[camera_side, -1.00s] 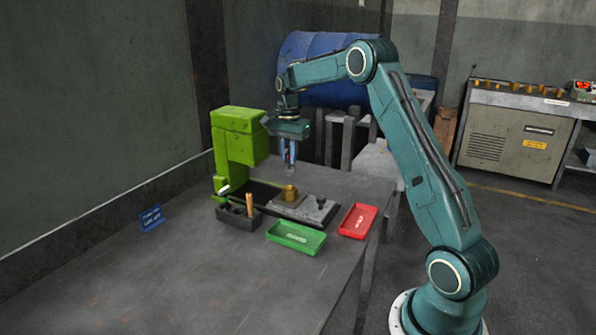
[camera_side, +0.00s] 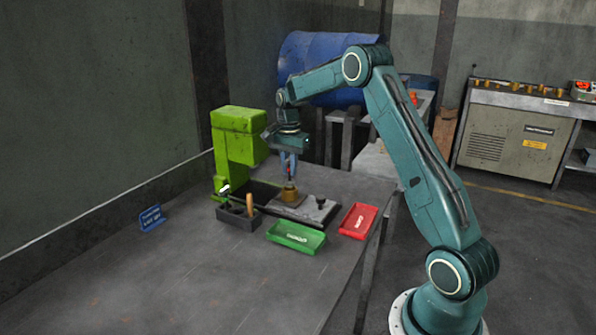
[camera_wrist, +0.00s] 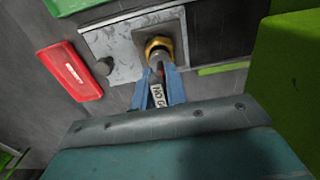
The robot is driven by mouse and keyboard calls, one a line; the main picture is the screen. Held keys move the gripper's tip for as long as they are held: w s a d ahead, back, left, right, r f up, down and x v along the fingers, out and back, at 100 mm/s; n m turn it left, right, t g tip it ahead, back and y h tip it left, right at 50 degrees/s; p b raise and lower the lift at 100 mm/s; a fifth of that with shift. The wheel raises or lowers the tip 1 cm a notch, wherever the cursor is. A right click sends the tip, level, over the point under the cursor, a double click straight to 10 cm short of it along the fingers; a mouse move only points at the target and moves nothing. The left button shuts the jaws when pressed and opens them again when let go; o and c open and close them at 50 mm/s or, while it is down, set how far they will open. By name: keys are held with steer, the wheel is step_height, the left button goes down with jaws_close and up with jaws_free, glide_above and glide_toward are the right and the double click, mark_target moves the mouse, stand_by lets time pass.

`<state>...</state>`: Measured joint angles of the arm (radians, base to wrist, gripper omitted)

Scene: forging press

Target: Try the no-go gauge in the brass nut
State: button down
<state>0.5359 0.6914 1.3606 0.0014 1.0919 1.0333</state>
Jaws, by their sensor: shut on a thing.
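My gripper (camera_side: 289,168) points down above the steel plate at the press. It is shut on the no-go gauge (camera_wrist: 157,94), whose label shows between the blue fingers in the wrist view. The brass nut (camera_side: 290,195) sits on the plate directly below the fingers; it also shows in the wrist view (camera_wrist: 156,45). The gauge's lower end is at the nut's top opening. I cannot tell whether it has entered the bore or only touches the rim.
A green press (camera_side: 237,140) stands close on the left. A dark rack (camera_side: 236,218) with a wooden-handled tool is in front of it. A green tray (camera_side: 277,238) and a red tray (camera_side: 346,228) lie nearby. A dark knob (camera_side: 321,200) stands on the plate.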

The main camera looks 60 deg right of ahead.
mark_target(290, 180)
steer(key=shift+f, duration=1.55)
stand_by(1.7)
steer(key=shift+r, duration=1.75)
stand_by(0.9)
steer(key=shift+r, duration=2)
